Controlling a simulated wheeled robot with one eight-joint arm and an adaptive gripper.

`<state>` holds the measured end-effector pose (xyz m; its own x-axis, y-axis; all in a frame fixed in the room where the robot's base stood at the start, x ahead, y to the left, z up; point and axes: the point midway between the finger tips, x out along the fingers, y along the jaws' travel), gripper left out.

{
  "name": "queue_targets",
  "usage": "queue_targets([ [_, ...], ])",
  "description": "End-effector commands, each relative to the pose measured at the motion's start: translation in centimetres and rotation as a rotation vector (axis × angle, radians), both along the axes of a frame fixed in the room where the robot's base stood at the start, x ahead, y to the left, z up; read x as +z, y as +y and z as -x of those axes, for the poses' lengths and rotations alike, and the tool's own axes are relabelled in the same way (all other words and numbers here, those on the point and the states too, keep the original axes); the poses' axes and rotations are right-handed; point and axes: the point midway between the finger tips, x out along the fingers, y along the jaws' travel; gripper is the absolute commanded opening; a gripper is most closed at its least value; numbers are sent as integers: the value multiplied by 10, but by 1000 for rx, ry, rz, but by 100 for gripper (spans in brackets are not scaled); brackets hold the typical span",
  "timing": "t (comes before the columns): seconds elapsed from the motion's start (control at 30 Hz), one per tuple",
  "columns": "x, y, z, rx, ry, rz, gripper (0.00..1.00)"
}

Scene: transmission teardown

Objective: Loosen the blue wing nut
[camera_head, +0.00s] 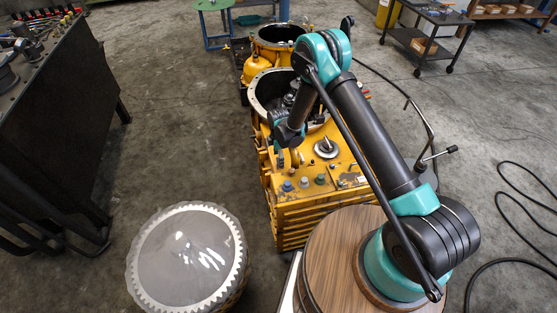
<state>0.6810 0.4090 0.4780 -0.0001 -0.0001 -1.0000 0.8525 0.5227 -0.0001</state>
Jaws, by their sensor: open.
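The yellow transmission housing (300,226) stands in the middle of the view. A small blue fitting (288,186) sits at the left front of its top. It may be the blue wing nut, but it is too small to make out wings. My gripper (287,160) hangs above the left part of the housing top, just behind the blue fitting, and appears apart from it. The gripper is open and nothing shows between its fingers. The arm and wrist hide part of the housing top behind it.
Green fittings (320,179) stand right of the blue one, and a round silver cap (326,148) lies behind them. A large toothed disc (190,257) is at front left. A dark workbench (50,120) fills the left edge. Hoses (510,205) lie on the right floor.

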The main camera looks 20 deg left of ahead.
Motion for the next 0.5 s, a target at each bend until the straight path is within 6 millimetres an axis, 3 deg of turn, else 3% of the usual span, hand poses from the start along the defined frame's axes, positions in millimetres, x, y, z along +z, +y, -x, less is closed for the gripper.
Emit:
queue_targets([
  [0.43, -10, 0, 0, 0, 0, 0, 69],
  [0.5, -10, 0, 0, 0, 0, 0, 62],
])
